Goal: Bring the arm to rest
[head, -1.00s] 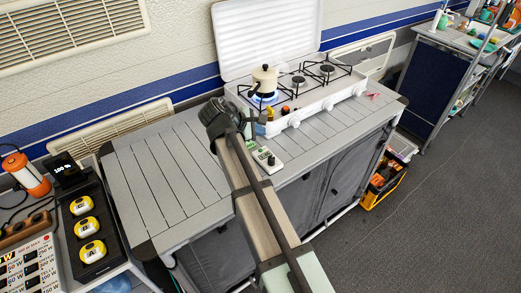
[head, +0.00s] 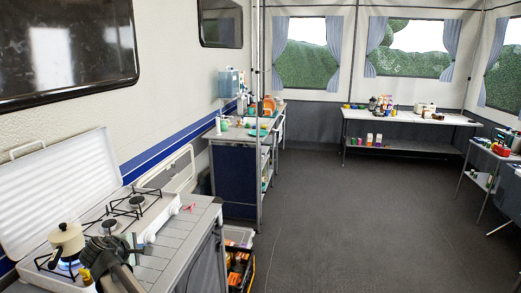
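The end of my arm shows at the lower left of the head view, with my gripper (head: 92,272) in front of the gas stove (head: 160,215). It is dark and seen from behind and above, and its fingers are too small and covered to read. A small yellow-orange patch shows beside it; I cannot tell whether it is held. A cream kettle (head: 66,240) with a dark knob stands on the stove's front-left burner, left of my gripper. A blue flame shows under the kettle.
The stove's white lid (head: 60,190) stands open against the wall. A grey slatted table (head: 190,235) carries the stove. An orange-black crate (head: 240,268) is on the floor beside it. A blue-sided cabinet (head: 233,180) and a long white table (head: 400,117) stand farther back. The dark floor is clear.

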